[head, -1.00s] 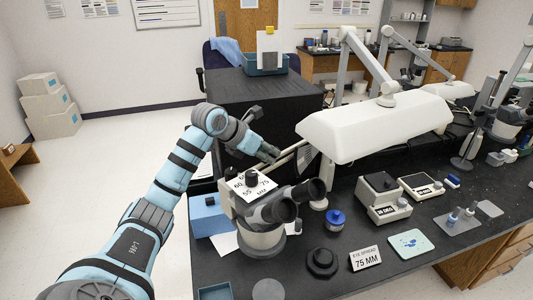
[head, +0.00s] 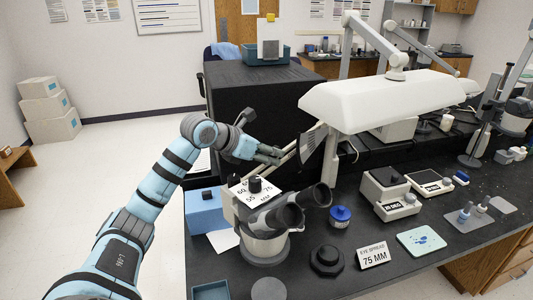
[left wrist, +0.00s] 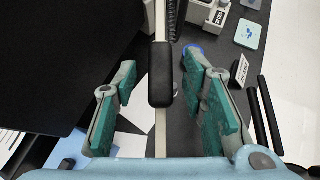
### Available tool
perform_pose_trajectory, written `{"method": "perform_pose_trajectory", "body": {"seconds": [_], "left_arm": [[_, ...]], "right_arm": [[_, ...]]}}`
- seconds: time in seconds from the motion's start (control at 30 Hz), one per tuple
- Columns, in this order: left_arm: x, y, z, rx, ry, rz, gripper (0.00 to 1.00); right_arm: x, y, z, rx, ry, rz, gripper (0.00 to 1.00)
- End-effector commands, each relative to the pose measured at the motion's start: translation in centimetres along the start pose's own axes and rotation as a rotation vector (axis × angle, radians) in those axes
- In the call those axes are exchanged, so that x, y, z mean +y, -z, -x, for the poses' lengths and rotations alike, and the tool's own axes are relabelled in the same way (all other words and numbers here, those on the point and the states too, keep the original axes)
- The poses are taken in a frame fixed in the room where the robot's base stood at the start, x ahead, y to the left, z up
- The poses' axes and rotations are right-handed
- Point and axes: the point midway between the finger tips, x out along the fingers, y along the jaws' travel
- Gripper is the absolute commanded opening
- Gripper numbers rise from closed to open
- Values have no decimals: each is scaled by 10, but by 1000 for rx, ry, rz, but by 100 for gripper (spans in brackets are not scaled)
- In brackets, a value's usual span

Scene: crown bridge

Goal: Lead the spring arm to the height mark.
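The spring arm is a pair of thin pale rods (head: 306,142) running from the lamp post down toward my left gripper. In the left wrist view it is a pale bar with a black grip (left wrist: 160,75) on it. My left gripper (head: 276,155) is open. Its teal-padded fingers (left wrist: 162,95) stand on both sides of the bar and grip, with visible gaps. A dark fan-shaped plate (head: 311,143) hangs beside the rods near the post; I cannot make out a height mark on it. My right gripper is in neither view.
A white lamp hood (head: 385,100) overhangs the bench at the right. A 75 MM sign (head: 373,255) and several small instruments occupy the black bench.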

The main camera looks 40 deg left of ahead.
Motion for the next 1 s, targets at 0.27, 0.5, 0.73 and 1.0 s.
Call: {"method": "perform_pose_trajectory", "body": {"seconds": [0.27,0.5,0.73,1.0], "left_arm": [[2,0,13,0,-5,-3,38],[5,2,59,6,-11,-5,38],[1,0,73,4,-2,-1,38],[0,-1,74,0,1,1,38]], "right_arm": [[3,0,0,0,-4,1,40],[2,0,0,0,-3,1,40],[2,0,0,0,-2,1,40],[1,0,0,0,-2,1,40]]}}
